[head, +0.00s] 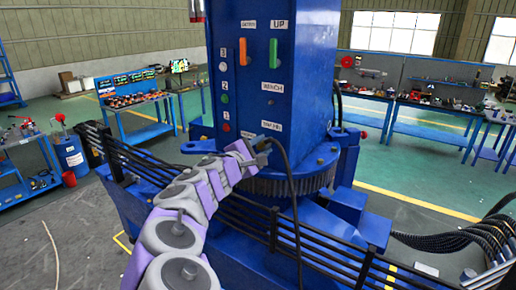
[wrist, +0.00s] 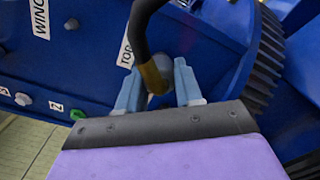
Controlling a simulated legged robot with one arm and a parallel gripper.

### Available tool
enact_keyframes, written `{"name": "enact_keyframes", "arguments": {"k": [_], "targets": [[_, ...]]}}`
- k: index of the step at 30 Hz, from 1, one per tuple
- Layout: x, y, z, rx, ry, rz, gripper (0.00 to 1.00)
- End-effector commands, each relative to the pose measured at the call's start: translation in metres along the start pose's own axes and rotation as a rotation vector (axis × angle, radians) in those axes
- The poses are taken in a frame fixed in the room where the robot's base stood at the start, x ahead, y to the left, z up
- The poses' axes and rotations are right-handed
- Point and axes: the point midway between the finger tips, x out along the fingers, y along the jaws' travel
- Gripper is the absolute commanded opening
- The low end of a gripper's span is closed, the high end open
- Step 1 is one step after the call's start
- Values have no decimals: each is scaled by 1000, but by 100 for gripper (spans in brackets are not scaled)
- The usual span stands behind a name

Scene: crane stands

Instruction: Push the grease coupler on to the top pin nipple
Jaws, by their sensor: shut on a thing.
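My gripper (head: 262,150) is at the lower part of the blue crane column (head: 305,75), just below the "TOP PIN" label (head: 271,126). In the wrist view its two pale blue fingers (wrist: 158,90) are shut on the grease coupler (wrist: 153,78), which shows a brass-coloured sleeve. A black hose (wrist: 140,35) leads up from the coupler; in the head view the hose (head: 291,190) loops over and hangs down. The label (wrist: 126,53) is partly covered by the hose. The top pin nipple is hidden behind the coupler and fingers, so I cannot tell whether they touch.
A toothed slewing ring (head: 290,184) lies under the column, close to my gripper. Black rails (head: 240,215) run across the blue base. Levers (head: 243,52) and buttons (head: 225,98) are on the panel. Workbenches (head: 425,118) stand behind.

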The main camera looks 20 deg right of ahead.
Motion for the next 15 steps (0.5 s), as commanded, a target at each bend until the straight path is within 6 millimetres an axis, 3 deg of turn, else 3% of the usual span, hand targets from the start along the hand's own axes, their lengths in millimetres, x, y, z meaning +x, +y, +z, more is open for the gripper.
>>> {"name": "enact_keyframes", "arguments": {"k": [15], "targets": [[8, 0, 0, 0, -1, 0, 1]]}}
